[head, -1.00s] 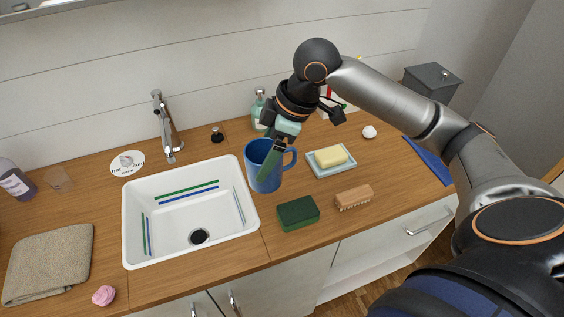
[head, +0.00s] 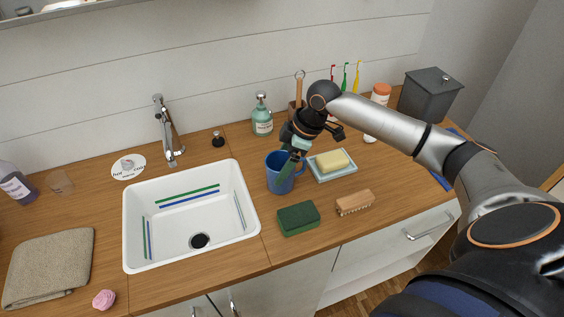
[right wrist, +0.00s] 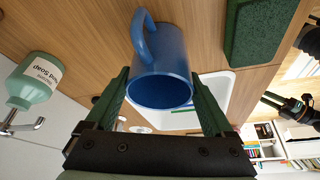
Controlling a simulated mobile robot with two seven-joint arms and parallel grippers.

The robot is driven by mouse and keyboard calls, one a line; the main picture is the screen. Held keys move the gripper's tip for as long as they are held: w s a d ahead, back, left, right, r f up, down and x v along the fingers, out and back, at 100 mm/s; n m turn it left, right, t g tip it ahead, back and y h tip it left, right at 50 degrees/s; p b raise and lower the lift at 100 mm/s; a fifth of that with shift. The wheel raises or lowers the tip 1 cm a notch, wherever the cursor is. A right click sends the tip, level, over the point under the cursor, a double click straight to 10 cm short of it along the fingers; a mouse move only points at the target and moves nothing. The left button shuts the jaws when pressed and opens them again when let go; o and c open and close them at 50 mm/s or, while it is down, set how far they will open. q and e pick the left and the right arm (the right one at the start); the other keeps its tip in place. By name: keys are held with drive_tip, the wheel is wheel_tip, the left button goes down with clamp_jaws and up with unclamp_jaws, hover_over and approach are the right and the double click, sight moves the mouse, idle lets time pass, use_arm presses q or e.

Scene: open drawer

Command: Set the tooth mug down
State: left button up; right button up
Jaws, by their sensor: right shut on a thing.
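The blue tooth mug (head: 273,177) stands upright at the counter just right of the sink, its handle pointing right. My right gripper (head: 290,168) reaches down from above and is shut on it. In the right wrist view the mug (right wrist: 160,55) sits between the two green fingers of my right gripper (right wrist: 160,88), its open mouth facing the camera. Its base is at or very near the wood; I cannot tell whether it touches.
The green sponge (head: 298,218) lies in front of the mug, and the soap dish (head: 332,166) with yellow soap is to its right. A wooden brush (head: 355,203) lies nearby. The white sink (head: 128,225) is left, the soap dispenser (head: 262,120) behind.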

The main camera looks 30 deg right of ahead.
drive_tip(key=shift+f, duration=0.1)
drive_tip(key=o, duration=1.4)
drive_tip(key=v, duration=1.2)
